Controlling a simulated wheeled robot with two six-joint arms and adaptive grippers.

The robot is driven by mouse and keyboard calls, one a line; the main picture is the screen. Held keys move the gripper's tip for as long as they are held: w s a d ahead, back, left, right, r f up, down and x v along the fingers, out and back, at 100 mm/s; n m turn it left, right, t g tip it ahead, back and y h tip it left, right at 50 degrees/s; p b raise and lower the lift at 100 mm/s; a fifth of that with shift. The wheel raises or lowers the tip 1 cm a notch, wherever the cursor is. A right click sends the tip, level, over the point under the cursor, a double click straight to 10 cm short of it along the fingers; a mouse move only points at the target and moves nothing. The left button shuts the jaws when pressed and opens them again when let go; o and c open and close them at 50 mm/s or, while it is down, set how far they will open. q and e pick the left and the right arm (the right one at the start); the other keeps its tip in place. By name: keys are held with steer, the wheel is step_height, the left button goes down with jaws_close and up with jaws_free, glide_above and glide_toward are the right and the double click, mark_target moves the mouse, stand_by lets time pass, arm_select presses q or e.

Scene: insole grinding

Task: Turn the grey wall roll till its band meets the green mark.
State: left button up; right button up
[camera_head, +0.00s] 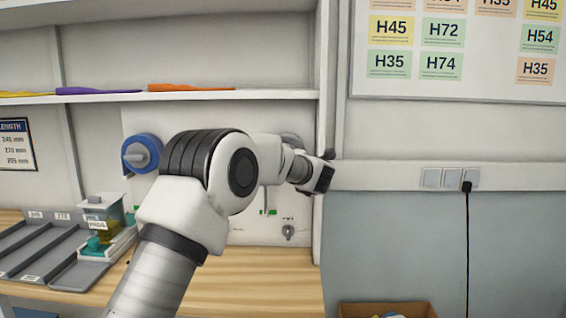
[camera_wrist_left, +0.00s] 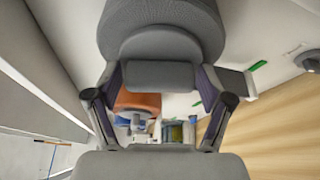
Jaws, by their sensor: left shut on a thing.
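The grey wall roll (camera_wrist_left: 165,28) fills the top of the left wrist view; in the head view my arm mostly covers it and only a bit of its rim (camera_head: 291,138) shows. My left gripper (camera_wrist_left: 158,82) is shut on the grey block at the roll's front; it also shows in the head view (camera_head: 316,174). A pale band (camera_wrist_left: 232,80) comes out beside the roll, its dark end close to a green mark (camera_wrist_left: 258,66). Another green piece (camera_wrist_left: 197,103) lies on the band's other side. The green mark (camera_head: 268,212) shows below my wrist in the head view. My right gripper is out of view.
Grey trays (camera_head: 40,250) and a small teal-based device (camera_head: 100,225) stand on the wooden bench (camera_head: 260,290). A metal hook (camera_head: 289,230) is below the roll. The bench's front right is clear.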

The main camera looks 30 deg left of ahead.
arm_select(q)
steer(key=shift+r+n+h, duration=0.1)
steer(key=shift+n+h, duration=0.4)
steer(key=shift+n, duration=0.7)
steer(key=o, duration=0.9)
steer(key=v, duration=1.1)
steer(key=shift+s+d+r, duration=0.15)
steer(key=shift+s+d, duration=0.1)
steer(key=shift+d, duration=0.1)
